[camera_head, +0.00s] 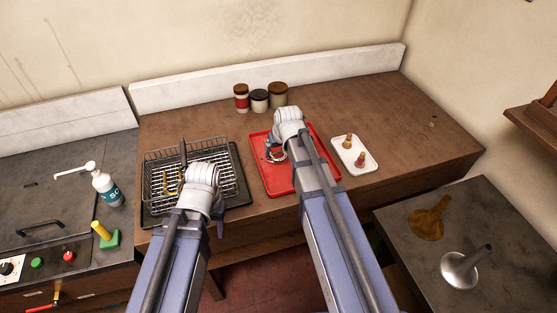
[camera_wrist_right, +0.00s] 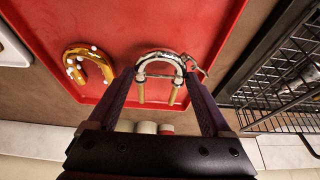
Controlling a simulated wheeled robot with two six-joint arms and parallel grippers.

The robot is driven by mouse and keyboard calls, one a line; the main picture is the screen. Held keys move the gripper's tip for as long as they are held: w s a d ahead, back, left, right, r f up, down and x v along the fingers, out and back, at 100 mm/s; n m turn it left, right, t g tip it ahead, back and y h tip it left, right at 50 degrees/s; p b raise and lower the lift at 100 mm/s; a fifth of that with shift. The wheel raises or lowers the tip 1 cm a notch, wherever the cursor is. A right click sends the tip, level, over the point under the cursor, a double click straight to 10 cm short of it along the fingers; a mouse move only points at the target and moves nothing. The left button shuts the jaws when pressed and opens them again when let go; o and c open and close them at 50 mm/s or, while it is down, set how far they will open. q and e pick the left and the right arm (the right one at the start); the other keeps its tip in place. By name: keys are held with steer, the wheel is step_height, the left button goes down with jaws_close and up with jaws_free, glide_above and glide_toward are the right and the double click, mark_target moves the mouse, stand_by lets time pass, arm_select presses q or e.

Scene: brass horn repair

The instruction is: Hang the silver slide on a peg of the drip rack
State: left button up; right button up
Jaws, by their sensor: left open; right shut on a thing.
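The silver slide (camera_wrist_right: 160,66) is a U-shaped tube with brass-coloured legs, held between the fingers of my right gripper (camera_wrist_right: 160,88) over the red tray (camera_wrist_right: 120,20). In the head view my right gripper (camera_head: 277,148) is over the tray (camera_head: 258,178), and a bit of the slide (camera_head: 278,155) shows beside it. I cannot tell whether the slide touches the tray. The drip rack (camera_head: 160,158) is a wire rack at left; a gold-coloured piece (camera_head: 172,183) shows at it. My left gripper (camera_head: 198,172) is open above the rack, its fingertips mostly hidden.
A brass U-piece with white spots (camera_wrist_right: 88,62) lies in the red tray. A white tray (camera_head: 366,164) with small brown parts stands to the right. Several jars (camera_head: 260,100) stand at the back. A soap bottle (camera_head: 107,188) is far left. The bench's right end is clear.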

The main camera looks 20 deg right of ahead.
mark_target(279, 164)
steer(key=shift+f+b, duration=1.05)
steer(key=shift+f, duration=0.55)
steer(key=shift+f, duration=0.25)
steer(key=o, duration=1.2)
steer(key=shift+r, duration=0.1)
steer(key=shift+r, duration=0.15)
steer(key=p+v, duration=0.7)
steer(key=v, duration=0.1)
steer(key=s+a, duration=0.2)
steer(key=s+a+f+n+g, duration=0.1)
steer(key=s+a, duration=0.2)
steer(key=s+a+g, duration=0.1)
steer(key=s+a, duration=0.2)
steer(key=shift+s+f+n, duration=0.2)
steer(key=shift+f+n, duration=0.1)
steer(key=shift+f, duration=0.1)
steer(key=s+a+n+g+h, duration=0.1)
steer(key=s+a, duration=0.2)
steer(key=s, duration=0.3)
steer(key=s+a+n+g, duration=0.1)
steer(key=s+a+g, duration=0.15)
steer(key=s, duration=0.25)
steer(key=shift+t, duration=0.35)
step_height(279, 164, down, 8)
steer(key=b, duration=0.7)
steer(key=shift+s+r+b, duration=0.15)
steer(key=shift+s+b, duration=0.05)
steer(key=shift+b, duration=0.1)
